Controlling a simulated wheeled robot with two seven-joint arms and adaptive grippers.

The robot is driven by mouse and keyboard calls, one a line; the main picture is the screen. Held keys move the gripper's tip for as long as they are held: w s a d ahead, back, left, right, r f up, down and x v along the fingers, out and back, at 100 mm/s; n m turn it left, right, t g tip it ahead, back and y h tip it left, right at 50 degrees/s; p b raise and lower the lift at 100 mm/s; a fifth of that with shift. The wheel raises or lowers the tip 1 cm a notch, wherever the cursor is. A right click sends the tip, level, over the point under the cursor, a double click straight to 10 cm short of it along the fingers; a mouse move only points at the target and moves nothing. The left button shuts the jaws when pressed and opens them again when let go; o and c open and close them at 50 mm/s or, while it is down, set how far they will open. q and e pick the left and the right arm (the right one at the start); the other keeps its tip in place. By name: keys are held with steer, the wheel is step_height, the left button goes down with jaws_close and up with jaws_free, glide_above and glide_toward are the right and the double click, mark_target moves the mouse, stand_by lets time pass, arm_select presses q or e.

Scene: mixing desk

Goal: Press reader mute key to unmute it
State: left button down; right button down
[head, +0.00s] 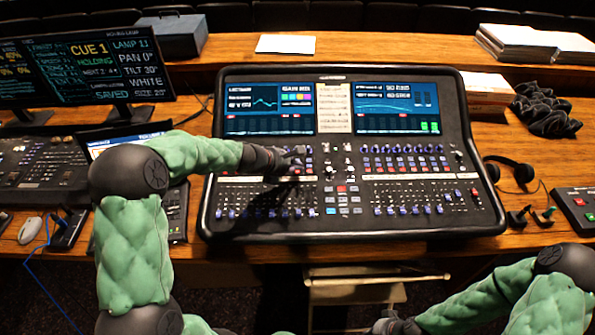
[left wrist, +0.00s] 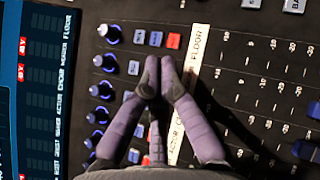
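The mixing desk (head: 340,182) lies in front of me. My left gripper (head: 298,155) is over its upper left keys and knobs; its shadow falls on the faders. In the left wrist view its fingertips (left wrist: 160,66) are together with nothing seen between them. They lie just left of the white label strip (left wrist: 196,45), beyond the "FLOOR" row, which has a lit red key (left wrist: 173,41). The fingers hide the keys beneath, so I cannot see the reader mute key or whether they touch it. My right gripper (head: 394,325) is at the bottom edge, partly cut off.
Monitors (head: 88,62) and another console (head: 40,165) stand at the left. A headset (head: 522,172), black cloth (head: 545,112) and a small red-and-green button box (head: 578,205) are at the right. A paper sheet (head: 286,44) lies behind the desk.

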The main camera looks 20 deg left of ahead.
arm_select(q)
steer(key=shift+f+b, duration=0.35)
steer(key=shift+f, duration=0.1)
steer(key=shift+f, duration=0.2)
stand_by(0.7)
steer(key=shift+r, duration=0.1)
steer(key=shift+r+p, duration=0.5)
steer(key=shift+r, duration=0.1)
steer(key=r+p, duration=0.4)
steer(key=r, duration=0.1)
steer(key=shift+s+d, duration=0.15)
steer(key=shift+s, duration=0.1)
stand_by(0.4)
